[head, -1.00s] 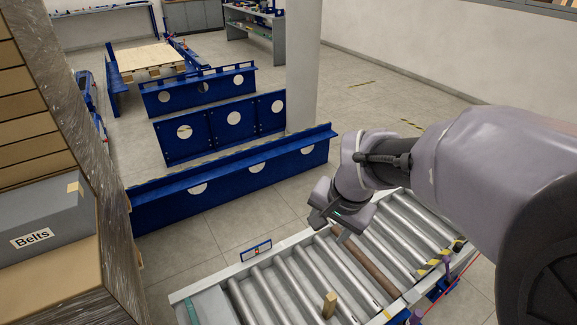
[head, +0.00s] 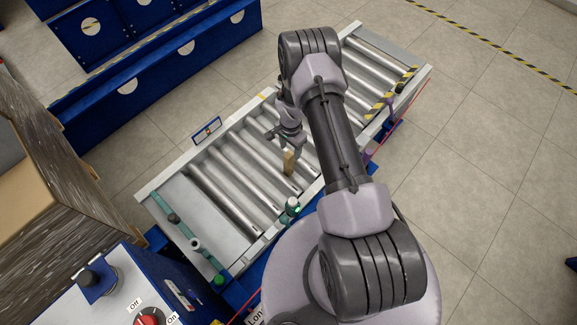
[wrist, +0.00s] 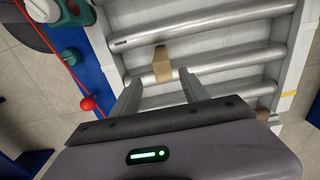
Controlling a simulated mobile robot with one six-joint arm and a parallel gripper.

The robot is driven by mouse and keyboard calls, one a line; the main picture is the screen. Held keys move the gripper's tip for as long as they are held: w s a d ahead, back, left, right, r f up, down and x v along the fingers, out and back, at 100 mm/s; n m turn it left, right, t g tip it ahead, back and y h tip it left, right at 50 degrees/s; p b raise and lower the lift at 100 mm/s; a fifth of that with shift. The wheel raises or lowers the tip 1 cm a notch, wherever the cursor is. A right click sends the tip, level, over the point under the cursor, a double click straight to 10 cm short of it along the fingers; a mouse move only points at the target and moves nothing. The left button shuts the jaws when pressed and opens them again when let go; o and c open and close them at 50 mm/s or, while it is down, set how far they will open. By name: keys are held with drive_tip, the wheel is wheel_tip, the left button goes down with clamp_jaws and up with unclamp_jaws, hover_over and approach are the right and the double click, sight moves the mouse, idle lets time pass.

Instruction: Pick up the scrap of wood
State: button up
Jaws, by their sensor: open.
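The scrap of wood (head: 289,162) is a small tan block standing on end among the metal rollers of the conveyor (head: 160,203). In the wrist view the wood (wrist: 162,64) lies just beyond the fingertips, roughly in line with the gap between them. My gripper (head: 291,144) is over the rollers, close to the wood. In the wrist view my gripper (wrist: 159,78) has its two fingers spread apart with nothing between them. I cannot tell exactly how high the fingertips are above the rollers.
A green-capped fitting (head: 292,206) stands at the conveyor's near edge. A control box (head: 130,290) with a red knob is at the lower left. Open floor (head: 480,130) is to the right.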

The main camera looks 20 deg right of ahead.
sight(289, 164)
drive_tip(key=f+b, duration=0.1)
drive_tip(key=f, duration=0.2)
drive_tip(key=f+b, duration=0.1)
drive_tip(key=f, duration=0.2)
drive_tip(key=f+b, duration=0.1)
drive_tip(key=f, duration=0.1)
drive_tip(key=shift+w+a+f, duration=0.2)
drive_tip(key=shift+a+f, duration=0.05)
drive_tip(key=shift+f, duration=0.15)
drive_tip(key=shift+r, duration=0.15)
drive_tip(key=shift+c, duration=0.6)
clamp_jaws()
